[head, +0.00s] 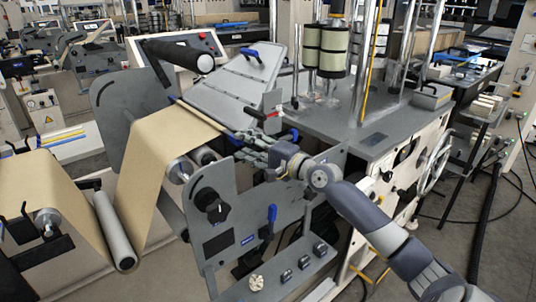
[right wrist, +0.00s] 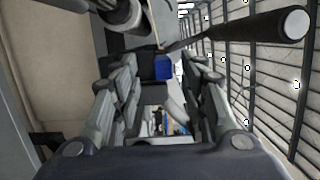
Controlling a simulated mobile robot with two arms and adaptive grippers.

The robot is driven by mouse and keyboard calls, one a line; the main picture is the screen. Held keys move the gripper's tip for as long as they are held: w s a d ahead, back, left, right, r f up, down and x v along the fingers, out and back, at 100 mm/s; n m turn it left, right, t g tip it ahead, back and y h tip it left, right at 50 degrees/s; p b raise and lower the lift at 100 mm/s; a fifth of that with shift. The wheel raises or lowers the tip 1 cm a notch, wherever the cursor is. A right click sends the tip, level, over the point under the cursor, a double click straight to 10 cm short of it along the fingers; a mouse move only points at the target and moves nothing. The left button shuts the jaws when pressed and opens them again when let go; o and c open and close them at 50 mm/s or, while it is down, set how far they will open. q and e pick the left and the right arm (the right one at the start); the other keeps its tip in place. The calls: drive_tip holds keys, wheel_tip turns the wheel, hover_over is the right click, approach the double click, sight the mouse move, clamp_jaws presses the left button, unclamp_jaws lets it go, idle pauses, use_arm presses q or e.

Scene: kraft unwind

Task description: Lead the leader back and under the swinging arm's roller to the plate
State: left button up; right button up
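The brown kraft leader (head: 160,150) runs up from a low roller (head: 114,232) at the left to a straight upper edge with a thin strip along it. A black roller with a pale end (head: 180,54) is above and behind that edge; it also shows in the right wrist view (right wrist: 255,34). The tilted grey plate (head: 230,88) lies behind. My right gripper (head: 242,143) is at the strip's right end. In the right wrist view its fingers (right wrist: 163,75) stand apart, with a blue piece (right wrist: 162,68) seen between them; contact is unclear. My left gripper is not in view.
A grey side panel with a black knob (head: 211,205) and a blue lever (head: 270,218) stands below my right gripper. A blue-handled clamp (head: 252,55) sits on the plate's upper part. A red-handled lever (head: 275,112) is close behind the gripper.

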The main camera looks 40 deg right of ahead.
drive_tip(key=v, duration=0.9)
drive_tip(key=s+a+f+n+g, duration=0.5)
drive_tip(key=a+f, duration=0.3)
drive_tip(key=f, duration=0.4)
drive_tip(key=s+a+f+n+g, duration=0.3)
drive_tip(key=s+a+f+n, duration=0.4)
drive_tip(key=f, duration=0.5)
drive_tip(key=s+a+f+n+g+h, duration=0.2)
drive_tip(key=s+a+f+n+g, duration=0.15)
drive_tip(key=s, duration=0.45)
drive_tip(key=s+a+f+n+g+h, duration=0.2)
drive_tip(key=s+a+f+g, duration=0.15)
drive_tip(key=s, duration=0.55)
wheel_tip(320, 180, down, 28)
drive_tip(key=s, duration=0.2)
drive_tip(key=s+d+f+g, duration=0.1)
drive_tip(key=s+d+f, duration=0.1)
drive_tip(key=s+f, duration=1.2)
drive_tip(key=shift+s+d+f+g, duration=0.3)
drive_tip(key=shift+s+d, duration=0.05)
drive_tip(key=shift+s, duration=0.7)
